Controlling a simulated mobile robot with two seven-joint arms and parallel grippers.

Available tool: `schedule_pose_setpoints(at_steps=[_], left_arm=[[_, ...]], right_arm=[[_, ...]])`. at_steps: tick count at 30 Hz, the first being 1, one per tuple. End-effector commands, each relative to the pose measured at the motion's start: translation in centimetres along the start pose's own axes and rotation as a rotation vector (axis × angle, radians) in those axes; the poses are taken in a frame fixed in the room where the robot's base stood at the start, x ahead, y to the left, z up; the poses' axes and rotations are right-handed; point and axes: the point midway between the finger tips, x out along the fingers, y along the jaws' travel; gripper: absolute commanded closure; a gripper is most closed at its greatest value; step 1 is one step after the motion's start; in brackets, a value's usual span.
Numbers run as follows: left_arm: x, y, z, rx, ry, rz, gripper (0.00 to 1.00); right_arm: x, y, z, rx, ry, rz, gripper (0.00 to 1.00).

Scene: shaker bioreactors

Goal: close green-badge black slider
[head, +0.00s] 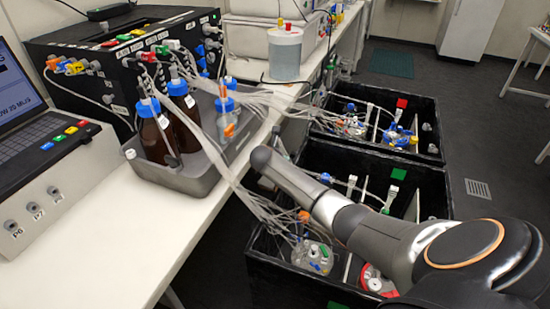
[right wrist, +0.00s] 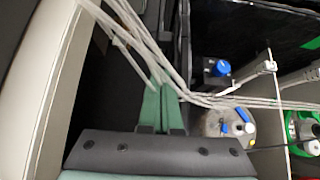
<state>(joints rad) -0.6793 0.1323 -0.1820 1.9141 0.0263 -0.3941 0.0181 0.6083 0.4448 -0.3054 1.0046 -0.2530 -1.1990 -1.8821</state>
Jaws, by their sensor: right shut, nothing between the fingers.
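The black slider with green badges is an open-topped black box (head: 252,262) beside the bench in the head view. One green badge (head: 398,173) shows near its far right, another (head: 337,305) at its near edge. It stands out from the bench, with vessels inside. My right arm crosses over it and hides part of it. In the right wrist view my right gripper (right wrist: 163,92) is shut and empty, its green fingers close to tubes and a dark box edge. Its fingers cannot be made out in the head view. My left gripper is not in view.
A second black box with a red badge (head: 401,103) stands behind. Clear tubes (head: 250,190) run from the bench into the boxes. A grey tray (head: 170,175) with brown bottles sits on the white bench (head: 130,250). Floor at right is mostly free.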

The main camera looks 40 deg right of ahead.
Motion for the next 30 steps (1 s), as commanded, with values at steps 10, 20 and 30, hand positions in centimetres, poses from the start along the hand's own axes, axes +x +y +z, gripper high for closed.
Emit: schedule_pose_setpoints(at_steps=[10, 20, 30], left_arm=[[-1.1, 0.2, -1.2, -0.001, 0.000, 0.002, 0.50], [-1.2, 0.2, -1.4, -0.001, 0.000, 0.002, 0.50], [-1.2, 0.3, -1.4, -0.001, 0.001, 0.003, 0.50]], right_arm=[[-5.7, -0.1, 0.0, -0.002, 0.001, 0.000, 1.00], [-8.1, -0.1, -0.1, -0.001, 0.002, -0.003, 1.00], [-8.2, -0.1, -0.1, -0.001, 0.002, -0.003, 1.00]])
